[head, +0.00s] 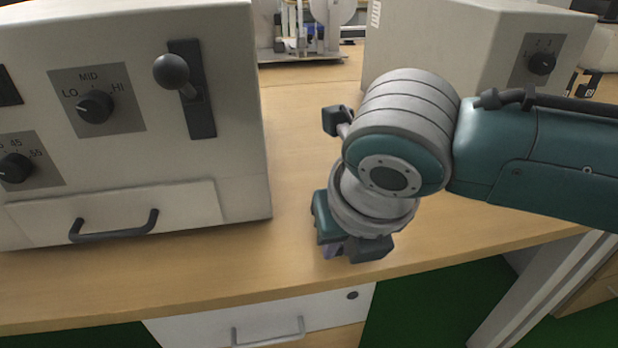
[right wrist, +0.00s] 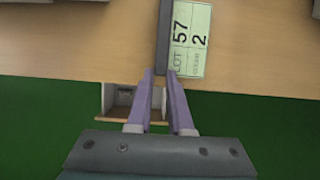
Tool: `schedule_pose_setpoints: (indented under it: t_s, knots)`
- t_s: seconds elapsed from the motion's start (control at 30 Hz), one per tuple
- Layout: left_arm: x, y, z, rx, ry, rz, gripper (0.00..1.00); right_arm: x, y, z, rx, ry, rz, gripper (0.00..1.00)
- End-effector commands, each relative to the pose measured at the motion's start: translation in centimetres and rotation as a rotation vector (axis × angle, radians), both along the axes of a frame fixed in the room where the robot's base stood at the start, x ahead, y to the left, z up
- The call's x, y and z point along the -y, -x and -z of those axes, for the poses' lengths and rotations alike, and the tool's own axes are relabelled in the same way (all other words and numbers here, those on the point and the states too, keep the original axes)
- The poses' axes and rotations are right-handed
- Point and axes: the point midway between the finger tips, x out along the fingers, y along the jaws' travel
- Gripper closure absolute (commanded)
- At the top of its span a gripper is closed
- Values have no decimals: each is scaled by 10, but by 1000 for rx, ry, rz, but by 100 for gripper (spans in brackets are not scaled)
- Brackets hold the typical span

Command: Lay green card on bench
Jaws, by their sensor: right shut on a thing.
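The green card (right wrist: 190,42) shows in the right wrist view, pale green with the printed text "LOT 57 2" and a dark grey strip along its left side. My right gripper (right wrist: 160,74) has its purple fingers shut on the near end of that dark strip. The card shows against the wooden bench (right wrist: 70,40), near its front edge; whether it touches the top I cannot tell. In the head view my right gripper (head: 345,248) points down over the bench (head: 312,190) near the front edge, and the card is hidden. My left gripper is out of view.
A beige instrument (head: 130,150) with knobs, a lever and a drawer handle stands on the left of the bench. Another beige box (head: 450,50) stands at the back right. A white drawer front (head: 265,322) is below the bench edge. Bare bench lies between the instruments.

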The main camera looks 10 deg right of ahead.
Motion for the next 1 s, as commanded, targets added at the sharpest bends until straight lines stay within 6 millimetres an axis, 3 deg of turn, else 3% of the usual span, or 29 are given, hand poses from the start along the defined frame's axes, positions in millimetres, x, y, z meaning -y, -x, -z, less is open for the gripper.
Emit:
schedule_pose_setpoints:
  t_s: [0.1, 0.43, 0.47, 0.7, 1.0]
  knots:
    - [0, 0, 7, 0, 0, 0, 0, 0, 1, 16, -1, 0, 0, 100]
    - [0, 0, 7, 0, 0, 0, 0, 0, 0, 18, 0, 0, 0, 100]
    - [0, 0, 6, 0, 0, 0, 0, 0, 0, 17, 0, 0, 0, 78]
    - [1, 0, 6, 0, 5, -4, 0, 0, 0, 17, 0, 0, 0, 51]
    - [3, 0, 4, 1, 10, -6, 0, 0, 1, 13, 1, 0, 0, 51]
